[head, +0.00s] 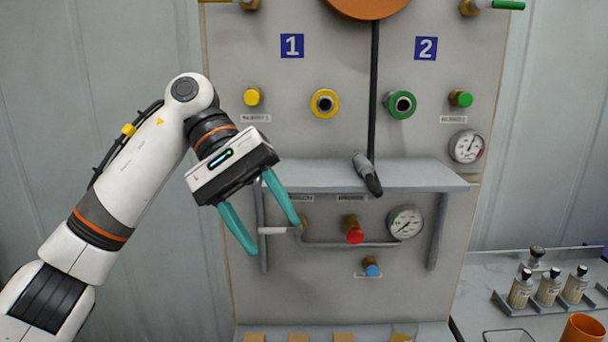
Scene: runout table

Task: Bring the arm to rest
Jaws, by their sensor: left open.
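My left arm comes in from the left, bent at its elbow. Its gripper (272,238) has two teal fingers, spread apart with nothing between them. It hangs in front of the left part of the grey panel (330,290), pointing down and to the right. The fingers overlap the left end of the shelf and its left bracket in the picture. I cannot tell whether they touch anything. My right gripper is not in view.
The panel carries a grey shelf (415,174) with a black nozzle (367,174) on a hose, a red knob (354,235), a blue knob (372,269) and gauges (406,222). At right, several bottles (549,288) stand in a rack near an orange cup (583,329). The left wall side is clear.

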